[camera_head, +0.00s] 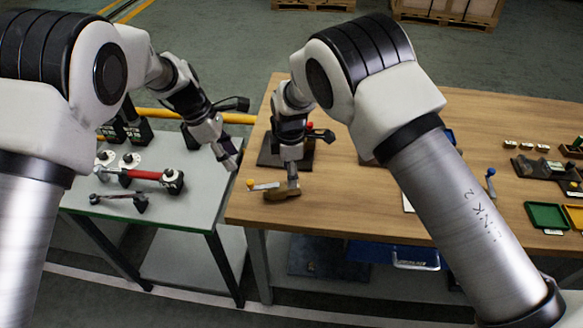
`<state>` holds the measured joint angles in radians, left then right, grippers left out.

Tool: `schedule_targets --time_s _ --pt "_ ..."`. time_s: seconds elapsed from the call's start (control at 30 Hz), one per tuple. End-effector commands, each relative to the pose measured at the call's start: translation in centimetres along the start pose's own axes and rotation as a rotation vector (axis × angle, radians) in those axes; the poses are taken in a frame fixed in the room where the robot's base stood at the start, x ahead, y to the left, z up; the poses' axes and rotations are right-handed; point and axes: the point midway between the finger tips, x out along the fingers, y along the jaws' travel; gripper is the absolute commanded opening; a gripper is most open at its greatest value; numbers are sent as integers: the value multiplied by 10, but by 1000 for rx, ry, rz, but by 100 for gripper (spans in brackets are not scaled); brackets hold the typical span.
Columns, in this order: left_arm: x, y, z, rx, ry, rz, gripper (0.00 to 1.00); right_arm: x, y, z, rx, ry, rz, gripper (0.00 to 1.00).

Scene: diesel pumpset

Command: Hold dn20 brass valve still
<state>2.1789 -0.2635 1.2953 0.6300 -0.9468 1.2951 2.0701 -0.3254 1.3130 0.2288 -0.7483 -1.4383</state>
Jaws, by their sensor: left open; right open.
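A small brass-coloured valve (279,195) lies on the wooden table near its left front corner. A light lever (264,186) with a yellow-orange knob reaches left from it. My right gripper (292,181) points straight down with its tips at the valve's right part, and it is open. I cannot tell whether the fingers touch the valve or stand around it. The gripper hides part of the valve. My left gripper (232,163) is open and empty, tilted down over the gap between the two tables, left of the valve.
The grey-green table (185,215) at left bears a red-handled tool (147,175) and several dark parts. A dark block with a red knob (310,126) stands behind my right gripper. Green tray (546,216) and yellow tray lie far right. My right arm covers the table's middle.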

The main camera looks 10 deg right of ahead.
Motion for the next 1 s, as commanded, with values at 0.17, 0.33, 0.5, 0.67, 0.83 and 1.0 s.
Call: schedule_targets --time_s 0.17,0.33,0.5,0.67,0.83,1.0 --pt "0 0 0 0 0 0 42 34 -1 1 2 0 -3 59" --pt "0 0 0 0 0 0 42 60 0 2 4 0 -1 59" --pt "0 0 0 0 0 0 42 68 0 2 4 -1 1 59" --pt "0 0 0 0 0 0 42 68 0 2 4 -1 1 59" --pt "0 0 0 0 0 0 42 68 0 2 4 -1 1 0" --pt "0 0 0 0 0 0 42 68 0 2 4 -1 1 47"
